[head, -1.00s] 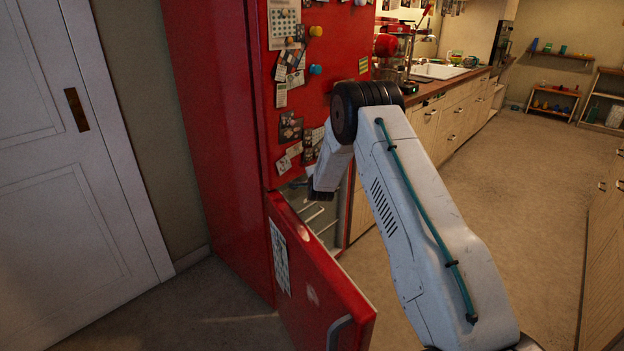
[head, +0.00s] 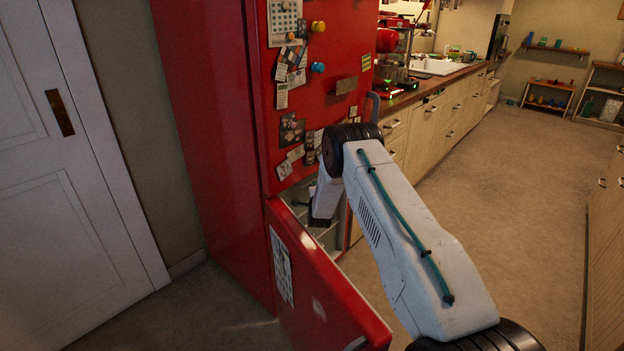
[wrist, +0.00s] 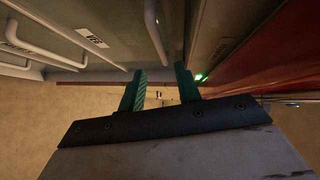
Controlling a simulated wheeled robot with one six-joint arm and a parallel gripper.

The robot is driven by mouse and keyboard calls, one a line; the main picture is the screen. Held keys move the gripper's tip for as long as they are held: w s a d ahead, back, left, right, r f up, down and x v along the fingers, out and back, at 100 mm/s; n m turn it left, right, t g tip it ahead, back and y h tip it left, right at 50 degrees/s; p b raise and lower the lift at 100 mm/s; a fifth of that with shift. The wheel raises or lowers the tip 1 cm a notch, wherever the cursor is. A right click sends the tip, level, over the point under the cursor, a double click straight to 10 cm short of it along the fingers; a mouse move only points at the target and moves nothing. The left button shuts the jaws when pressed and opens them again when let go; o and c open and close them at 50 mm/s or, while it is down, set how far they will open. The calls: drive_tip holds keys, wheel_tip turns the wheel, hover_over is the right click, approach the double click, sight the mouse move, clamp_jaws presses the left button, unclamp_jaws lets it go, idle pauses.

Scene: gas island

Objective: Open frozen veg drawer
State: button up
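The red fridge (head: 205,130) has its lower door (head: 315,285) swung open, showing part of the pale freezer inside. In the wrist view, pale drawer fronts carry bar handles, one at the left (wrist: 35,48) and one near the middle (wrist: 154,30). A white label (wrist: 92,38) between them seems to read VEG. My gripper (wrist: 160,86) has its two teal fingers apart with nothing between them. The middle handle is just beyond the fingertips; contact cannot be told. In the head view my wrist reaches into the freezer opening, and the fingers are not clear there.
The open lower door stands in front of the freezer, left of my arm. A kitchen counter (head: 440,75) runs back on the right. A white door (head: 60,190) is at the left. Floor (head: 510,190) is clear to the right.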

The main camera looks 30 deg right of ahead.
drive_tip(key=x, duration=0.8)
drive_tip(key=shift+w, duration=0.2)
clamp_jaws()
